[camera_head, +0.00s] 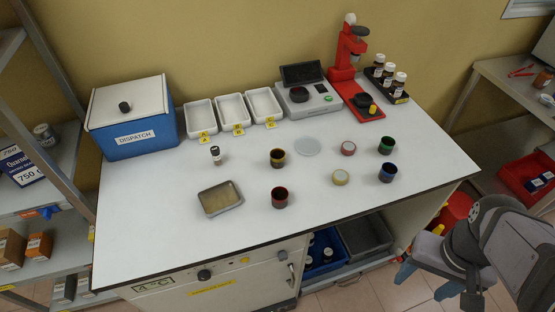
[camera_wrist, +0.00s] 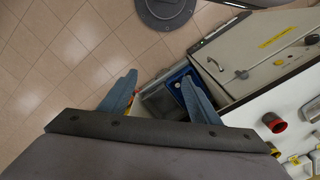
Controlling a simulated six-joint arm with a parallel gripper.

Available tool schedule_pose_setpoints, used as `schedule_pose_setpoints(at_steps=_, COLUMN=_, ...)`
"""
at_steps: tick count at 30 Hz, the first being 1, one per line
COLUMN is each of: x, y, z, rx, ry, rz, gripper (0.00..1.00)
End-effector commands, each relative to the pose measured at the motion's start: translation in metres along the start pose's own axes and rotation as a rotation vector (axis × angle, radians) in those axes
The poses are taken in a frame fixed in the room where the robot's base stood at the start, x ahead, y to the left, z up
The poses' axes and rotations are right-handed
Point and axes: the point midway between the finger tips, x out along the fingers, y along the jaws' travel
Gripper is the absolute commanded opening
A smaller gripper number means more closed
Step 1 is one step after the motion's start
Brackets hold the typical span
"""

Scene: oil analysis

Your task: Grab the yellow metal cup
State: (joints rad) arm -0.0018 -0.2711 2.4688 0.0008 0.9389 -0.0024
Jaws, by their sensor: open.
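The yellow metal cup (camera_head: 277,157) is a small dark cup with a yellow rim, upright near the middle of the white table. A dark red cup (camera_head: 280,197) stands in front of it. A green cup (camera_head: 387,145) and a blue cup (camera_head: 388,173) stand to its right. My gripper (camera_head: 427,281) is off the table's front right side, low and far from the cups. Its blue fingers are apart and empty; in the wrist view, the gripper (camera_wrist: 158,92) has floor and the cabinet's lower shelf beyond it.
Round lids, red (camera_head: 348,149) and yellow (camera_head: 340,177), and a clear dish (camera_head: 307,146) lie among the cups. A small bottle (camera_head: 215,155) and shallow tray (camera_head: 220,198) are left. A blue dispatch box (camera_head: 132,120), white trays (camera_head: 233,111), scale (camera_head: 308,98) and red stand (camera_head: 350,75) line the back.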

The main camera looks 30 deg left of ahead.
Motion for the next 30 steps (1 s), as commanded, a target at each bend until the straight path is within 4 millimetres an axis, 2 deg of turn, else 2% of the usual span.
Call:
schedule_pose_setpoints(at_steps=8, x=0.008, y=-0.066, z=-0.066, rx=-0.124, ry=0.173, rz=-0.111, gripper=0.57)
schedule_pose_setpoints(at_steps=11, x=0.009, y=-0.1, z=-0.094, rx=-0.171, ry=0.259, rz=-0.16, gripper=0.57)
schedule_pose_setpoints(at_steps=14, x=0.007, y=-0.144, z=-0.125, rx=-0.222, ry=0.365, rz=-0.215, gripper=0.57)
schedule_pose_setpoints(at_steps=17, x=0.004, y=-0.2, z=-0.158, rx=-0.272, ry=0.493, rz=-0.274, gripper=0.57)
schedule_pose_setpoints(at_steps=18, x=0.003, y=-0.225, z=-0.17, rx=-0.288, ry=0.55, rz=-0.295, gripper=0.57)
schedule_pose_setpoints(at_steps=21, x=-0.001, y=-0.283, z=-0.193, rx=-0.313, ry=0.692, rz=-0.33, gripper=0.57)
schedule_pose_setpoints(at_steps=25, x=-0.003, y=-0.346, z=-0.207, rx=-0.319, ry=0.86, rz=-0.335, gripper=0.57)
schedule_pose_setpoints(at_steps=27, x=-0.003, y=-0.371, z=-0.208, rx=-0.315, ry=0.935, rz=-0.319, gripper=0.57)
schedule_pose_setpoints(at_steps=30, x=-0.001, y=-0.396, z=-0.205, rx=-0.304, ry=1.021, rz=-0.286, gripper=0.57)
